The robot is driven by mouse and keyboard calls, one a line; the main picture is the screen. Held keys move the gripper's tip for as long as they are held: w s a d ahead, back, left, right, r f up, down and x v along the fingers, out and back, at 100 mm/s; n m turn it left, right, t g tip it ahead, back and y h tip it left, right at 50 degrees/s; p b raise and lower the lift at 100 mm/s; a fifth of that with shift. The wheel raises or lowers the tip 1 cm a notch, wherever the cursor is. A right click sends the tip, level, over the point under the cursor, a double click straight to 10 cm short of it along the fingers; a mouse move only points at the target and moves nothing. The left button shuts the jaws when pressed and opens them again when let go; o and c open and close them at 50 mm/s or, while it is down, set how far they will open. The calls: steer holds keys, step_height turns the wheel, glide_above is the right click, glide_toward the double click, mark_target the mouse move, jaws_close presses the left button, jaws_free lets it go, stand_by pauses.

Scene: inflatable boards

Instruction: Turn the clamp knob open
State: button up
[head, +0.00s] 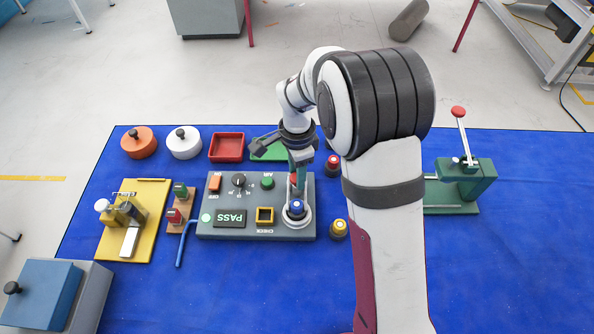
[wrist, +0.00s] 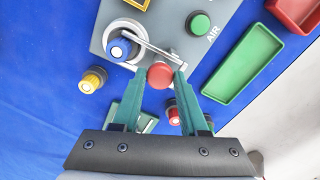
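A red ball knob (wrist: 160,75) sits on a thin metal bar beside a blue-capped valve (wrist: 122,47) in a white ring. This bar and ring are on the grey panel (head: 250,190); the blue cap shows in the head view too (head: 296,208). My gripper (wrist: 160,70) reaches down at the panel's right side, its two green fingers on either side of the red knob. The fingertips are very close to the knob; I cannot tell whether they touch it. In the head view the fingers partly hide the knob and bar.
The panel has a green AIR button (wrist: 200,24), a dial (head: 238,180) and a PASS display (head: 230,218). Red (head: 334,163) and yellow (head: 339,228) knobs stand close on its right. A green tray (wrist: 242,64) lies behind. A green lever device (head: 465,175) stands right.

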jaws_close()
steer(key=shift+n, duration=0.3)
steer(key=n, duration=0.3)
steer(key=shift+n, duration=0.3)
steer(key=n, duration=0.4)
steer(key=shift+n, duration=0.3)
steer(key=n, duration=0.9)
